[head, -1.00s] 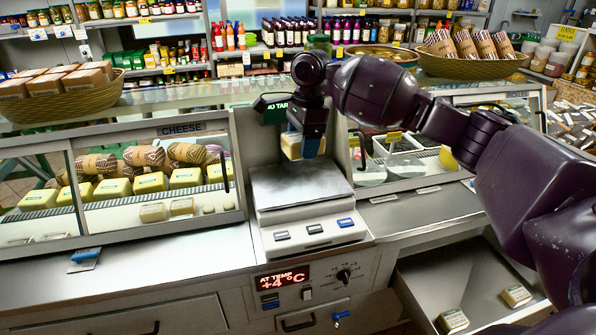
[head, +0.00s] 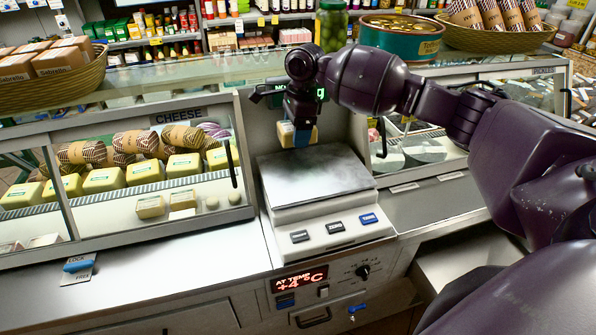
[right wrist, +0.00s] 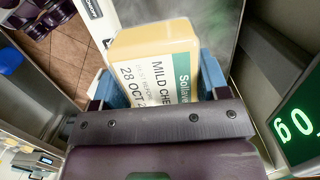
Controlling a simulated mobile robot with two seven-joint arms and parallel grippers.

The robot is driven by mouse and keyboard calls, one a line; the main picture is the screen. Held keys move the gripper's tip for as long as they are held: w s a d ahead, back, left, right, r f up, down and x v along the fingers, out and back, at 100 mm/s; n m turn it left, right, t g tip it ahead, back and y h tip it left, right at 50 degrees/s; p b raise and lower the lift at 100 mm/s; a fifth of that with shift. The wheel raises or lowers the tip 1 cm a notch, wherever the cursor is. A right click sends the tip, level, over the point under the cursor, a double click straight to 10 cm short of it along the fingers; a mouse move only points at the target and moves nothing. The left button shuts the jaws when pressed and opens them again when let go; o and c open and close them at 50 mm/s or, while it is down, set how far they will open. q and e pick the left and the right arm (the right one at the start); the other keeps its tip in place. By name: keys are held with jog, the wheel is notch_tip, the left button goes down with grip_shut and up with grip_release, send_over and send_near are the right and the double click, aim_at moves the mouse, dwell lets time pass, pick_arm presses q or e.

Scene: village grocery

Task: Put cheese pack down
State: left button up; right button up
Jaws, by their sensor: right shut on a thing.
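The cheese pack (right wrist: 150,65) is a pale yellow block with a white and green label reading "MILD CHE". My right gripper (head: 298,136) is shut on it, with blue fingers on both sides of the pack in the right wrist view. In the head view the cheese pack (head: 287,132) shows partly behind the fingers, over the back part of the scale's metal plate (head: 315,183). I cannot tell if the pack touches the plate. My left gripper is not in view.
The scale's buttons (head: 337,228) face me. A glass cheese case (head: 130,190) stands to the left and another glass case (head: 420,150) to the right. A green display (right wrist: 297,122) is close beside my right gripper. The plate's front part is clear.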

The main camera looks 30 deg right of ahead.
aim_at(295, 181)
notch_tip(295, 181, down, 13)
jog(key=shift+w+f, duration=0.1)
jog(key=shift+f, duration=0.05)
dwell(0.4)
jog(key=o, duration=1)
jog(key=shift+f, duration=0.1)
jog(key=shift+o, duration=0.2)
jog(key=shift+r+b, duration=0.25)
jog(key=shift+b, duration=0.05)
jog(key=r, duration=0.4)
jog(key=d+r, duration=0.1)
jog(key=r, duration=0.6)
jog(key=shift+s+d+r, duration=0.15)
jog(key=shift+s+r, duration=0.05)
jog(key=shift+r, duration=0.15)
jog(key=shift+s+f, duration=0.1)
